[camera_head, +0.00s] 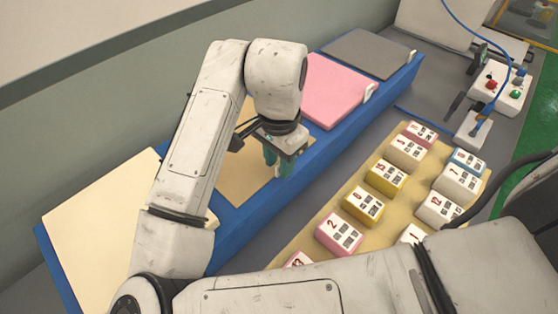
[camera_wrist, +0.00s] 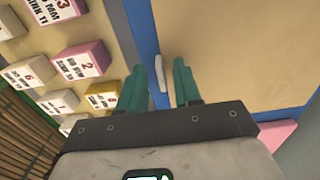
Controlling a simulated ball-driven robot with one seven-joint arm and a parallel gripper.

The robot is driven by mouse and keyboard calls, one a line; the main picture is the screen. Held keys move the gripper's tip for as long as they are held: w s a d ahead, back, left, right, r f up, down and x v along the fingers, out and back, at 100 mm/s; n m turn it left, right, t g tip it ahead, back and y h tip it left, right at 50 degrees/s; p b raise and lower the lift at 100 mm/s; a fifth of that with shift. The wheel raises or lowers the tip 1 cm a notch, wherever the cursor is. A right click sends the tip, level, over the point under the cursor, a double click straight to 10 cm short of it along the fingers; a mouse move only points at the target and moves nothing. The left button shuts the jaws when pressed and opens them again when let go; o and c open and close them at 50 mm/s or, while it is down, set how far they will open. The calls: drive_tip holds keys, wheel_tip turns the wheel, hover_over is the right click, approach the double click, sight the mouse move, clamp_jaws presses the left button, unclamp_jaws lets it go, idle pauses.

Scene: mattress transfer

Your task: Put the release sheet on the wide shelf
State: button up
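A long blue board (camera_head: 335,140) carries flat sheets in a row: cream (camera_head: 95,225), tan (camera_head: 245,180), pink (camera_head: 330,90) and grey (camera_head: 368,52). I cannot tell for sure which one is the release sheet, or which surface is the wide shelf. My gripper (camera_head: 278,168) points down over the front edge of the tan sheet. In the wrist view, its two teal fingers (camera_wrist: 160,85) are apart, with the white tab (camera_wrist: 160,73) at the edge of the tan sheet (camera_wrist: 235,50) showing between them. Contact with the tab cannot be made out.
A tan board (camera_head: 385,235) with several numbered blocks, such as a yellow one (camera_head: 363,205), stands in front of the blue board. A control box (camera_head: 500,90) with red and green buttons is at the back right. A wall runs behind the sheets.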

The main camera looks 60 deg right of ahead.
wheel_tip(320, 180, up, 11)
drive_tip(key=shift+p, duration=0.4)
drive_tip(key=shift+r, duration=0.1)
